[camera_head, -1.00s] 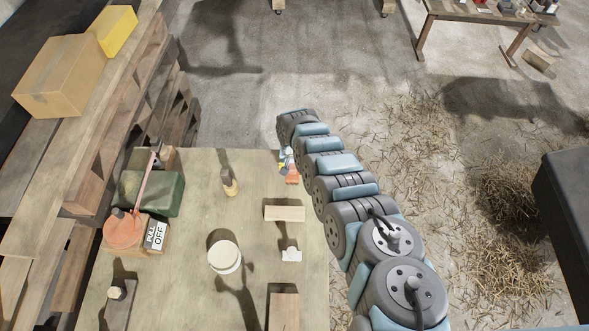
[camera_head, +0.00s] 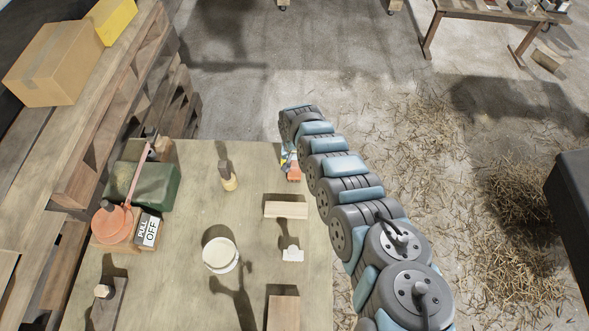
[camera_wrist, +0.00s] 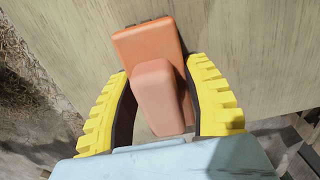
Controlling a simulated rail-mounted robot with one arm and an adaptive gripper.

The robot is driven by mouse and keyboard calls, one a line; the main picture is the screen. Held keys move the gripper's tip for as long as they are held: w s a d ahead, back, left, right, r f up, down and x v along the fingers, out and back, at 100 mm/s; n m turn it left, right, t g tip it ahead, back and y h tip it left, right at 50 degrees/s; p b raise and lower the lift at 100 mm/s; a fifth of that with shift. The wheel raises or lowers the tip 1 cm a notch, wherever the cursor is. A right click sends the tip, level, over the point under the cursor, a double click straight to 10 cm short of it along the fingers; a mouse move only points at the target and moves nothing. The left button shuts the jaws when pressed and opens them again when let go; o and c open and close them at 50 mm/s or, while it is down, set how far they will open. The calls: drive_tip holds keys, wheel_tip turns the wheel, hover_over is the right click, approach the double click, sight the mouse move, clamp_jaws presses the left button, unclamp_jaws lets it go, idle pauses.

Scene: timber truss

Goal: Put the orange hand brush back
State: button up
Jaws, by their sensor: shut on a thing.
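The orange hand brush (camera_wrist: 150,40) is between the two yellow fingers of my gripper (camera_wrist: 160,70) in the wrist view. The fingers are shut on its paler orange part (camera_wrist: 158,98). In the head view the brush (camera_head: 294,173) shows as a small orange patch at the far right corner of the wooden table, beside my arm. My arm hides most of my gripper (camera_head: 288,158) there. The table top lies under the brush; I cannot tell whether they touch.
On the table (camera_head: 190,265) are a wood block (camera_head: 286,209), a white tub (camera_head: 220,253), a small white piece (camera_head: 292,255) and a wooden-handled tool (camera_head: 228,182). A green box (camera_head: 157,186) and a red-orange round item (camera_head: 113,223) are at left.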

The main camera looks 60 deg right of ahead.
drive_tip(key=shift+f, duration=0.15)
drive_tip(key=o, duration=1)
drive_tip(key=shift+r+p, duration=0.55)
drive_tip(key=shift+r, duration=5.65)
